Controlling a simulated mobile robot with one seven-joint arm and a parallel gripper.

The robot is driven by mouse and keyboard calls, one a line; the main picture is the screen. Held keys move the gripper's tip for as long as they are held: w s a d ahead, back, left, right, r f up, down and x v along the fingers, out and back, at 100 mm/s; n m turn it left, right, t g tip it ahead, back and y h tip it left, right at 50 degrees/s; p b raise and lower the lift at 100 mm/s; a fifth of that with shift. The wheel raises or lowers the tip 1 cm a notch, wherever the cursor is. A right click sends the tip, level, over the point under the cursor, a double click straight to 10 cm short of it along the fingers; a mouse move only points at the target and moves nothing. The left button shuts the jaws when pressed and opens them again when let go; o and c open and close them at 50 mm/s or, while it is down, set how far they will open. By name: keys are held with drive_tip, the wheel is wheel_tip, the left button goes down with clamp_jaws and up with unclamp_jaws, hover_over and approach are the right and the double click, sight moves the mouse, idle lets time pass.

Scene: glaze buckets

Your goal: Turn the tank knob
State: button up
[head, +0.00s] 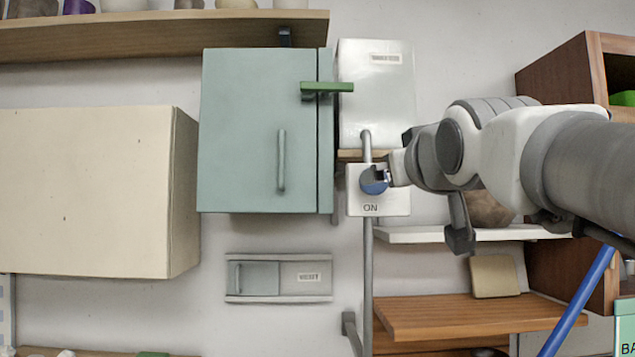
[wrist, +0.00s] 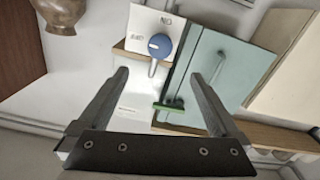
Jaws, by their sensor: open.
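The tank knob (head: 374,181) is a round blue dial on a white plate (head: 396,203) marked ON, under the white tank box (head: 377,95). In the wrist view the blue knob (wrist: 160,45) shows upside down, with a short white mark towards its left side. The ON label is above it there and another, blurred label is to its left. My gripper (wrist: 160,77) is open and empty, its fingers apart with the knob beyond and between their tips. In the head view my gripper (head: 391,173) is at the knob's right and partly covers it; contact cannot be told.
A teal cabinet (head: 255,130) with a green latch (head: 327,87) is left of the tank. A grey pipe (head: 367,270) runs down the wall. A white shelf (head: 430,235) and a wooden shelf (head: 480,315) lie below my arm. A blue pole (head: 580,300) leans at lower right.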

drive_tip(key=shift+s, duration=1.1)
drive_tip(key=s+f+g, duration=0.4)
drive_tip(key=s+f, duration=0.1)
drive_tip(key=f, duration=0.9)
drive_tip(key=s+f+m+g, duration=0.1)
drive_tip(key=s+f+g, duration=0.3)
drive_tip(key=f, duration=1)
drive_tip(key=s+f+m+g, duration=0.1)
drive_tip(key=s+f+g, duration=0.3)
drive_tip(key=s+f, duration=0.4)
wheel_tip(320, 180, down, 7)
drive_tip(key=shift+d+r, duration=0.15)
